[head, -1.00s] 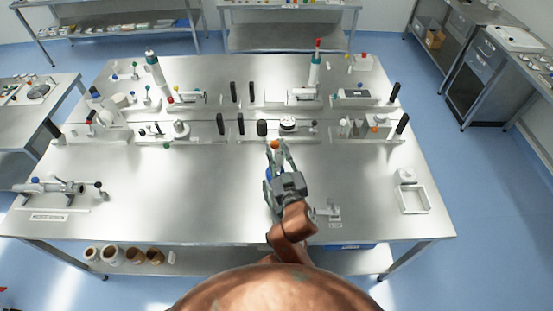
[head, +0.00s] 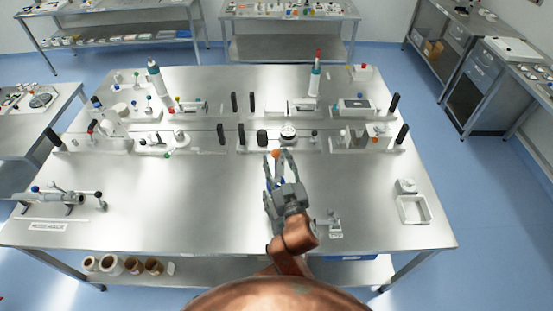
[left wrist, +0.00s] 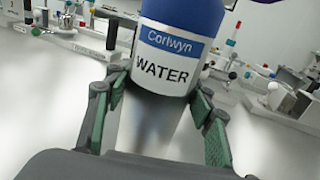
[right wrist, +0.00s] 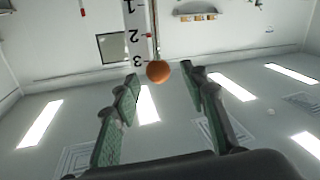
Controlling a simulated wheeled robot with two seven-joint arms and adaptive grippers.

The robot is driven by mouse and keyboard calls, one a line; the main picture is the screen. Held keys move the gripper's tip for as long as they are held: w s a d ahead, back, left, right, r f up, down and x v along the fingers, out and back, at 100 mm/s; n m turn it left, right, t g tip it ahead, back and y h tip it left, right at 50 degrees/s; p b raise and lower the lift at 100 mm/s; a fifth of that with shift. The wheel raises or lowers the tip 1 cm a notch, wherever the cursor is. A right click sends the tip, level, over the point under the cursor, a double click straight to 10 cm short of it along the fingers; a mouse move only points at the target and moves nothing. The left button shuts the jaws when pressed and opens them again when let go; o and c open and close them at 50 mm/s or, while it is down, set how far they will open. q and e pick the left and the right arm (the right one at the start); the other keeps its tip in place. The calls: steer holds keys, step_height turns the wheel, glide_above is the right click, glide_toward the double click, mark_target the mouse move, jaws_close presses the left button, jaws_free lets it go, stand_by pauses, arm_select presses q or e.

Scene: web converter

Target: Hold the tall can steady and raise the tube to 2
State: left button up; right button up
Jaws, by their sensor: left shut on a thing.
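The tall can (left wrist: 178,50) is blue with a white label reading "Corlwyn WATER". In the left wrist view it stands between the fingers of my left gripper (left wrist: 160,115), which is shut on it. In the right wrist view a white scale (right wrist: 137,30) with marks 1, 2 and 3 ends near an orange ball (right wrist: 157,71); a thin tube runs beside the scale. The orange ball also shows in the head view (head: 276,154). My right gripper (right wrist: 158,78) is open and empty, the ball lying between and beyond its fingertips. In the head view it mostly hides the can and left gripper.
Instrument stands with black posts (head: 241,134) line the middle and back of the steel table (head: 180,200). A small fixture (head: 333,224) is just right of my right arm. A white tray (head: 413,210) lies at the right.

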arm_select(q)
steer(key=shift+s+a+f, duration=0.1)
steer(key=shift+s+f, duration=0.05)
steer(key=shift+f, duration=0.45)
arm_select(e)
steer(key=v, duration=0.7)
arm_select(q)
steer(key=shift+r+p, duration=0.3)
steer(key=shift+r, duration=0.05)
arm_select(e)
steer(key=shift+w+r, duration=0.1)
steer(key=shift+r, duration=0.2)
arm_select(q)
steer(key=o, duration=1.8)
steer(key=shift+r, duration=0.3)
steer(key=v, duration=1.1)
steer(key=shift+s, duration=0.35)
steer(key=shift+f, duration=0.1)
arm_select(e)
steer(key=shift+a, duration=0.1)
